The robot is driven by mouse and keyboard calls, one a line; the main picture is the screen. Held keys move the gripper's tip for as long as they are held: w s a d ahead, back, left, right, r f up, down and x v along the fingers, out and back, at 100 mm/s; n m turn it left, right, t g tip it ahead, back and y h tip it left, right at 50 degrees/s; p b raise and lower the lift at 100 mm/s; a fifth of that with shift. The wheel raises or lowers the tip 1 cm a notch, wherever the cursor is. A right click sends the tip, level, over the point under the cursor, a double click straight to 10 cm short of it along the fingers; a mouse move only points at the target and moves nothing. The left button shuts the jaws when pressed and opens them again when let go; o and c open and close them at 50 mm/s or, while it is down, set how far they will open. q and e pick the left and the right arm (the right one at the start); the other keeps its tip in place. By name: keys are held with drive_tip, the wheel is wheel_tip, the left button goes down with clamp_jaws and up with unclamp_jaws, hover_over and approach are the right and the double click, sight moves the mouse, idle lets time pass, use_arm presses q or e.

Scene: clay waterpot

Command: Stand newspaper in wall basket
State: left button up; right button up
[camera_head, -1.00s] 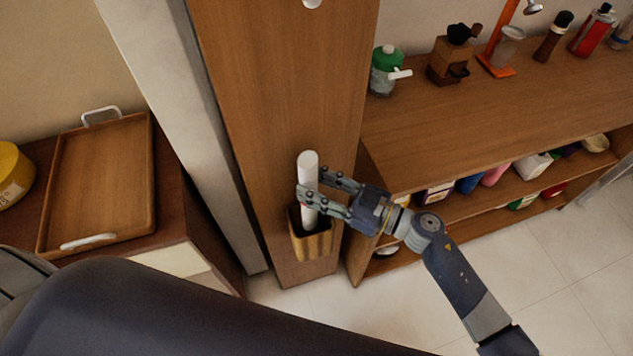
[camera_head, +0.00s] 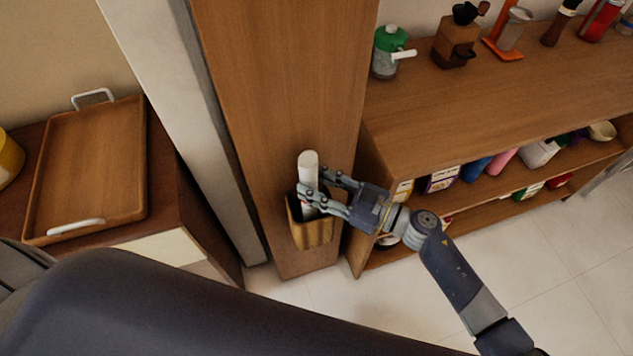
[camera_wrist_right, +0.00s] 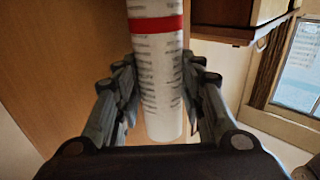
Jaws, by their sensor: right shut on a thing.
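The newspaper (camera_head: 309,164) is a white roll standing upright at the wooden wall basket (camera_head: 311,234), which hangs low on the wooden panel. Its lower end goes down into the basket's mouth and is hidden there. My right gripper (camera_head: 312,195) is shut on the roll just above the basket rim. In the right wrist view the newspaper (camera_wrist_right: 160,75), with printed text and a red band, lies between the two fingers of my right gripper (camera_wrist_right: 160,105). My left gripper is not in view.
A wooden shelf unit (camera_head: 450,100) with a green-lidded jar (camera_head: 388,50), a grinder (camera_head: 458,42) and several bottles stands close at the right. A wooden tray (camera_head: 90,170) lies on a cabinet at the left. A pale post (camera_head: 175,120) stands beside the panel.

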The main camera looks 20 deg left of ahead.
drive_tip(key=o, duration=1.2)
drive_tip(key=shift+d, duration=0.1)
drive_tip(key=d, duration=0.4)
drive_tip(key=s+d, duration=0.1)
drive_tip(key=d, duration=0.2)
drive_tip(key=s+d, duration=0.1)
drive_tip(key=d, duration=0.3)
drive_tip(key=shift+s+d, duration=0.15)
drive_tip(key=shift+d, duration=0.2)
